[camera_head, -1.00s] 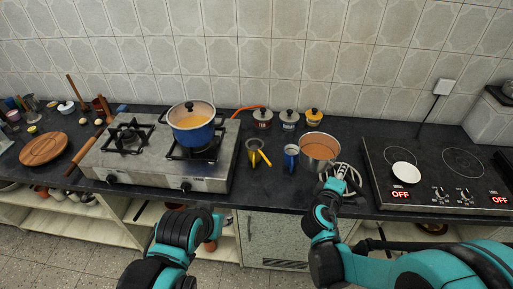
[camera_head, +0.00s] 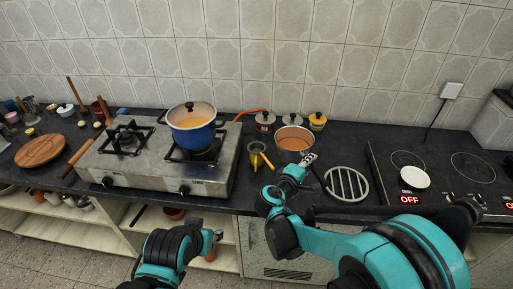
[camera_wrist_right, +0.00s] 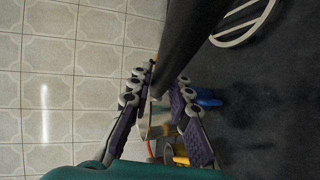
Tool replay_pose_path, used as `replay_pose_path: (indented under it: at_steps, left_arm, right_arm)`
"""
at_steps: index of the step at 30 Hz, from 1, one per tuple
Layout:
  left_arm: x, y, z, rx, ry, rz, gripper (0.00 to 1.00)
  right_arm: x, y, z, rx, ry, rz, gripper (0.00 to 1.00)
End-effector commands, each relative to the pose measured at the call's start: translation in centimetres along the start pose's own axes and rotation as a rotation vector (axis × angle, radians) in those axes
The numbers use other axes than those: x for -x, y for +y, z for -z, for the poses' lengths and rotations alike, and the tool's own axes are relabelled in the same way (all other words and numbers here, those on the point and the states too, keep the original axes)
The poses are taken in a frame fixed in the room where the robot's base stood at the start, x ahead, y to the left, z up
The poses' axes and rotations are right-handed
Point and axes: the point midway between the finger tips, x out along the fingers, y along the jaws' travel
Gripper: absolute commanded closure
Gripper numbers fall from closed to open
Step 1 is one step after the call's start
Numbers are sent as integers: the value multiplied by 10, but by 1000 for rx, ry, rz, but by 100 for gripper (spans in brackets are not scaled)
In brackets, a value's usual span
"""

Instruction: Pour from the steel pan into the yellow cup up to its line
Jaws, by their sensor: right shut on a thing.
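The steel pan (camera_head: 294,139) holds an orange-brown liquid and looks roughly level, above the counter. My right gripper (camera_head: 306,161) is shut on its dark handle, which also crosses the wrist view (camera_wrist_right: 187,45). The yellow cup (camera_head: 256,150) stands on the counter just left of the pan, apart from it in the head view; a yellow part shows low in the wrist view (camera_wrist_right: 180,154). Its line cannot be made out. My left gripper (camera_head: 214,238) is low in front of the counter, away from both; its jaws are too small to read.
A blue mug (camera_wrist_right: 208,97) is beside the pan, hidden in the head view. A round trivet (camera_head: 347,184) lies bare to the right. Lidded jars (camera_head: 265,121) stand behind. A blue pot (camera_head: 193,134) sits on the stove at left; a white plate (camera_head: 414,177) lies on the right hob.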

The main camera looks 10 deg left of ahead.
Motion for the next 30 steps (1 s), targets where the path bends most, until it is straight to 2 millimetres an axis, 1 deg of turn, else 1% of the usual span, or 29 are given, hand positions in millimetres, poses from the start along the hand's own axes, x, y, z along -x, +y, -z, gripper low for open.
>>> replay_pose_path:
  at_steps: [30]
  left_arm:
    - [2, 0, 2, 0, 0, 0, 60]
  right_arm:
    - [4, 5, -1, 36, -9, -14, 100]
